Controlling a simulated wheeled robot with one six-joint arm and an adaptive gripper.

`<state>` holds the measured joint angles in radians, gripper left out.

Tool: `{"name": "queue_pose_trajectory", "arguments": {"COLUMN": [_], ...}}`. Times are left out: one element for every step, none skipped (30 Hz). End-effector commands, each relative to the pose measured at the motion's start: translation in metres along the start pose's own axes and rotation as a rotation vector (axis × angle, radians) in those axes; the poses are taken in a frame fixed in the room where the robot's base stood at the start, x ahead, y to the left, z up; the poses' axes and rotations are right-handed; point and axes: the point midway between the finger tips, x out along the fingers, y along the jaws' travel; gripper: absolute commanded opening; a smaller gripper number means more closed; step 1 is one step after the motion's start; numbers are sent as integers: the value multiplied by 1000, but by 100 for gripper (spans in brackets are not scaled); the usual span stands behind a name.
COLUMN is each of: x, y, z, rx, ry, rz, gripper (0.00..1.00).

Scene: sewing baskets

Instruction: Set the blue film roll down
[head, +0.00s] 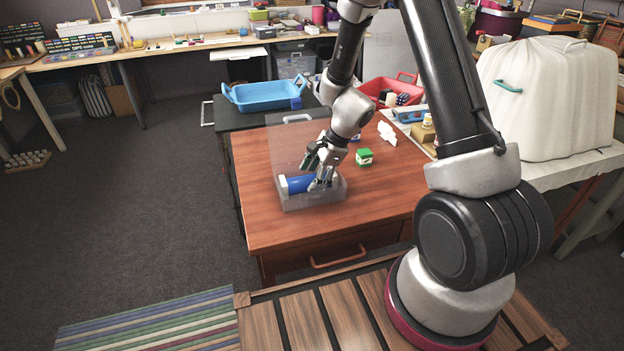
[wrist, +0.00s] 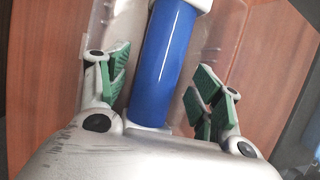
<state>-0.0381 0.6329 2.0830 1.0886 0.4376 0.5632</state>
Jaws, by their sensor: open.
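The blue film roll (head: 299,184) lies in a clear plastic box (head: 312,202) with a raised transparent lid (head: 290,145), on the wooden table. In the wrist view the blue film roll (wrist: 163,62) with white ends lies lengthwise between the fingers, inside the box's pale walls (wrist: 106,50). My gripper (head: 322,170) is at the box, over the roll. In the wrist view my gripper (wrist: 160,88) is open, with gaps between its green finger pads and the roll on both sides. The roll's near end is partly hidden by my gripper's body.
A blue tray (head: 262,96) and a red basket (head: 392,90) are behind. The table's front right (head: 385,200) is clear.

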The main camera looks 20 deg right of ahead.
Motion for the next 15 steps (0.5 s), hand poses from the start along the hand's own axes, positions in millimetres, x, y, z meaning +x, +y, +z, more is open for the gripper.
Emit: {"name": "queue_pose_trajectory", "arguments": {"x": [-11, -18, -28, -35, -42, -51, -58, -64, -72, -78, -83, -89, -93, -96, -100], "y": [-1, 0, -1, -1, -1, 0, -1, -1, 0, 0, 0, 0, 0, 0, 0], "z": [0, 0, 0, 0, 0, 0, 0, 0, 0, 0, 0, 0, 0, 0, 0], "rx": [-1, 0, -1, -1, 0, -1, -1, -1, 0, 0, 0, 0, 0, 1, 0], "ry": [0, 0, 0, 0, 0, 0, 0, 0, 0, 0, 1, 0, 0, -1, 0], "rz": [-4, -4, -5, -5, -6, -4, -4, -5, -4, -4, -4, -3, -3, -2, -1], "gripper": [65, 65, 65, 65, 65, 65, 65, 65, 65, 65, 65, 65, 65, 65, 65]}}
